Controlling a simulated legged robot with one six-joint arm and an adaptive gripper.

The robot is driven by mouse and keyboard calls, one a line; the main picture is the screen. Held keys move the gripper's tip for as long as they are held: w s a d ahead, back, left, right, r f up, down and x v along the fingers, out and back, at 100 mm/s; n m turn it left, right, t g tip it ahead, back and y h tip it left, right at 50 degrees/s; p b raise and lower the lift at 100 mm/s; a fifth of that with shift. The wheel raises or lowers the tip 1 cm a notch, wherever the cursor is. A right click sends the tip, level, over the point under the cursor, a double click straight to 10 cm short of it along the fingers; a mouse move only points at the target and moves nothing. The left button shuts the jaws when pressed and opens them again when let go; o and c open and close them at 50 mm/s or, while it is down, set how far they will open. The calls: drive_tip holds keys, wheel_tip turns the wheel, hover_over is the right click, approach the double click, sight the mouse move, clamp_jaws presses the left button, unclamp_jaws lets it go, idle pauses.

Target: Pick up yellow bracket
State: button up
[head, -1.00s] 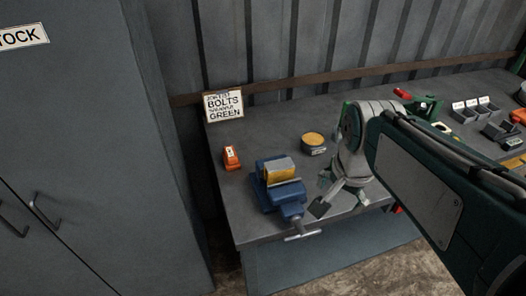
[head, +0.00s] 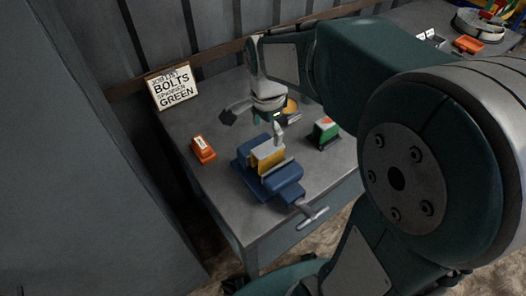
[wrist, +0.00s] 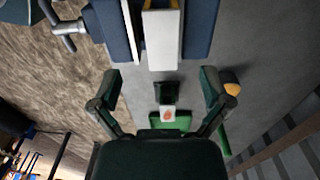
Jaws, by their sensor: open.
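The yellow bracket (head: 267,158) sits upright between the jaws of the blue vise (head: 283,186) on the bench. In the wrist view the bracket (wrist: 163,42) shows mostly a pale grey face with a little yellow at the top edge, with the vise jaws on both sides. My gripper (head: 253,123) is open and empty, above and just behind the vise in the head view. In the wrist view its spread fingers (wrist: 160,88) are short of the bracket, roughly centred on it and apart from it.
A green box (head: 326,132) with a red and white top stands right of the vise. An orange box (head: 202,149) stands left. A round tin (head: 290,107) is partly hidden by my arm. A BOLTS/GREEN sign (head: 173,86) leans at the back. The vise handle (head: 312,215) sticks out in front.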

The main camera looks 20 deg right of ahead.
sight(268, 147)
drive_tip(key=f, duration=0.2)
drive_tip(key=shift+d+f, duration=0.35)
drive_tip(key=f, duration=0.4)
drive_tip(key=shift+w+a+f, duration=0.2)
drive_tip(key=shift+w+f, duration=0.05)
drive_tip(key=shift+w, duration=0.05)
drive_tip(key=shift+d, duration=0.15)
clamp_jaws()
